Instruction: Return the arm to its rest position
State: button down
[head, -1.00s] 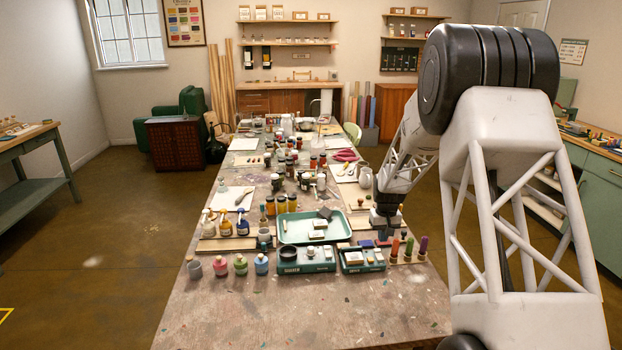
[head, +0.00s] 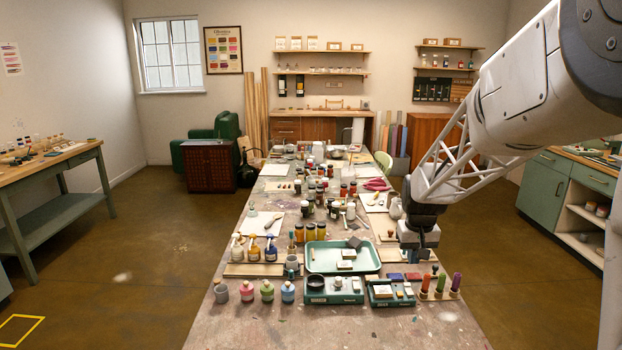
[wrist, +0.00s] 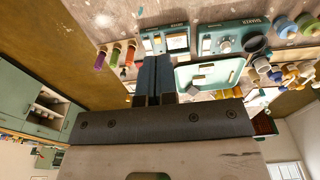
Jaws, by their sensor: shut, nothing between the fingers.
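My gripper (head: 420,260) hangs at the right edge of the long table (head: 240,335) in the head view, pointing down. It is just behind a small rack of coloured sticks (head: 440,284). In the wrist view its two dark blue fingers (wrist: 152,78) lie together, with nothing between them. The forearm reaches in from the upper right of the head view. How high the fingertips are above the table is hard to tell.
A green tray (head: 312,268), two teal devices (head: 333,298) (head: 391,302) and several small jars (head: 267,291) stand left of the gripper. Pump bottles (head: 254,248) are further left. The table's near end is mostly clear. A green cabinet (head: 541,195) stands at the right.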

jog(key=s+a+r, duration=0.3)
jog(key=s+r, duration=0.1)
jog(key=s, duration=0.6)
jog(key=s+a+r, duration=0.2)
jog(key=s+r, duration=0.2)
jog(key=s, duration=0.6)
jog(key=s+a+t, duration=0.1)
jog(key=s+a, duration=0.2)
jog(key=s, duration=1.4)
jog(key=shift+s+f+t, duration=0.3)
jog(key=shift+s+f, duration=0.1)
jog(key=shift+f, duration=0.05)
